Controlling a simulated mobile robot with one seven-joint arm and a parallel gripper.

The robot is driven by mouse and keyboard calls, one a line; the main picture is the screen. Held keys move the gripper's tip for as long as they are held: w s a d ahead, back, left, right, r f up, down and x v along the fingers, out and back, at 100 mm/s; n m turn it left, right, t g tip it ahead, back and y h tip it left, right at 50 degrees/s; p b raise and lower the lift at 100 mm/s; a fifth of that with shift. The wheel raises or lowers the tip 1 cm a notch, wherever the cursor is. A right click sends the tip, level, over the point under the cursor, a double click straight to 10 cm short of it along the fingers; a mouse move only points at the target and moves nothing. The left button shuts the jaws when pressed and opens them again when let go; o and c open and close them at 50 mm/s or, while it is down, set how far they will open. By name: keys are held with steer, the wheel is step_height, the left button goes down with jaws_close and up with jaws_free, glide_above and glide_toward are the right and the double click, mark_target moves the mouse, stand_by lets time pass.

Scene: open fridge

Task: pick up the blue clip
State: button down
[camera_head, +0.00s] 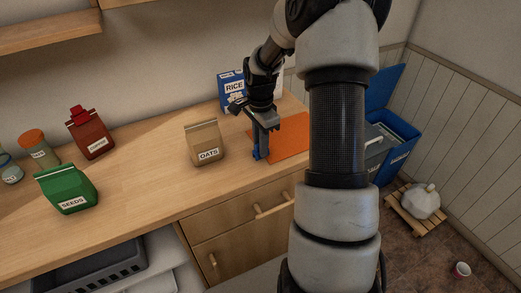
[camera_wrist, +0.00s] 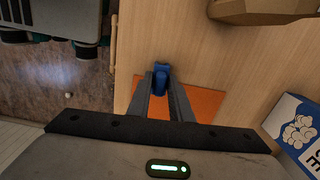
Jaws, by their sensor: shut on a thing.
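The blue clip (camera_wrist: 160,78) is between the fingertips of my gripper (camera_wrist: 160,84) in the wrist view. My gripper is shut on it. In the head view, my gripper (camera_head: 262,148) points down over the counter near its front edge, with the blue clip (camera_head: 256,153) showing small at the fingertips. The fingers hide part of the clip. I cannot tell from these views whether the clip touches the counter.
An orange mat (camera_head: 291,142) lies beside my gripper on the wooden counter (camera_head: 140,170). An oats bag (camera_head: 206,143) stands to the left, and a rice box (camera_head: 232,92) behind. A green seeds bag (camera_head: 66,189) is far left. A blue bin (camera_head: 398,153) stands right of the counter.

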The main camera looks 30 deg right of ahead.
step_height(320, 180, up, 10)
steer(key=shift+r+p, duration=0.1)
steer(key=shift+p, duration=0.5)
stand_by(1.1)
